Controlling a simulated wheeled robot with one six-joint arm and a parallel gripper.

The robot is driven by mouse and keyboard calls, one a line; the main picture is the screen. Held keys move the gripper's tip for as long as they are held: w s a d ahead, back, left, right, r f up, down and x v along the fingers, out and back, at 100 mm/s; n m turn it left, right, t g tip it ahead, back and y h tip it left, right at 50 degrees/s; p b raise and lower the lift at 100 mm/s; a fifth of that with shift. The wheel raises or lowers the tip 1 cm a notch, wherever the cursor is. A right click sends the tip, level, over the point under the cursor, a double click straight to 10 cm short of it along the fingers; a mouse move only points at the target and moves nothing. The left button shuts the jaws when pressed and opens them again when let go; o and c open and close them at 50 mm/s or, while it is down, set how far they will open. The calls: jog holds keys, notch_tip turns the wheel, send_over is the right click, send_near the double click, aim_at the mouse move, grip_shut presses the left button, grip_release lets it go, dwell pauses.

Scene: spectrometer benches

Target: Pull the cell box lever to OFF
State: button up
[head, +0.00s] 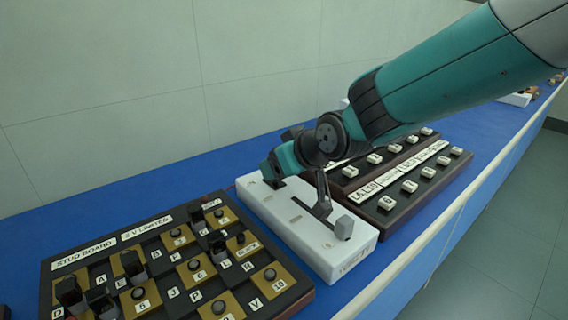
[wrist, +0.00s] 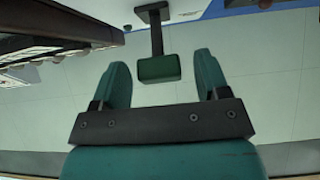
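The white cell box (head: 300,235) stands in the middle of the bench in the head view. My gripper (head: 272,166) is over its back left end and hides part of it. In the wrist view, my gripper (wrist: 162,70) is open. A lever with a dark green block handle (wrist: 158,68), a dark stem and a dark base plate shows there. The handle appears between the fingertips, with a gap on each side; contact is not visible. I cannot read any ON or OFF mark.
The stud board (head: 180,265) with several posts lies close on the left. Dark boxes with white labels (head: 415,180) stand close on the right. The wall (head: 150,80) is behind the blue bench (head: 140,195). The bench's front edge (head: 430,240) is at the right.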

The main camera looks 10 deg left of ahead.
jog(key=shift+d, duration=0.1)
jog(key=v, duration=1.7)
jog(key=shift+d, duration=0.15)
jog(key=shift+s+r, duration=0.1)
